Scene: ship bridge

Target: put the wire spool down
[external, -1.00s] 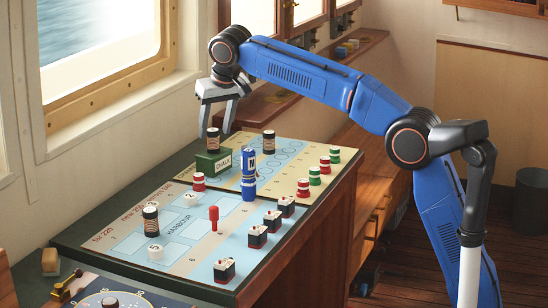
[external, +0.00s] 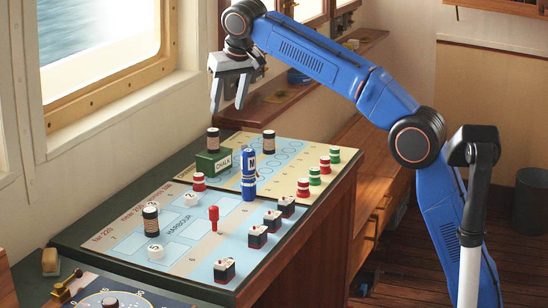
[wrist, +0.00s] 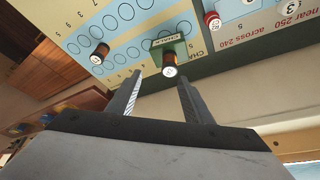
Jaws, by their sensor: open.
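In the wrist view the spool (wrist: 169,65) shows end-on against the chalk box (wrist: 180,48), beyond my fingertips. My gripper (external: 228,108) is open and empty, above the spool and apart from it. In the wrist view both fingers of my gripper (wrist: 160,80) are spread with nothing between them. Two similar spools stand on the board, one at the back (external: 268,142) and one at the front left (external: 151,220).
A blue cylinder (external: 249,175) stands right of the chalk box. A red-and-white piece (external: 198,182) is close in front of it. A red peg (external: 214,218), several dark blocks and red and green stacks occupy the board. The window wall is close behind.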

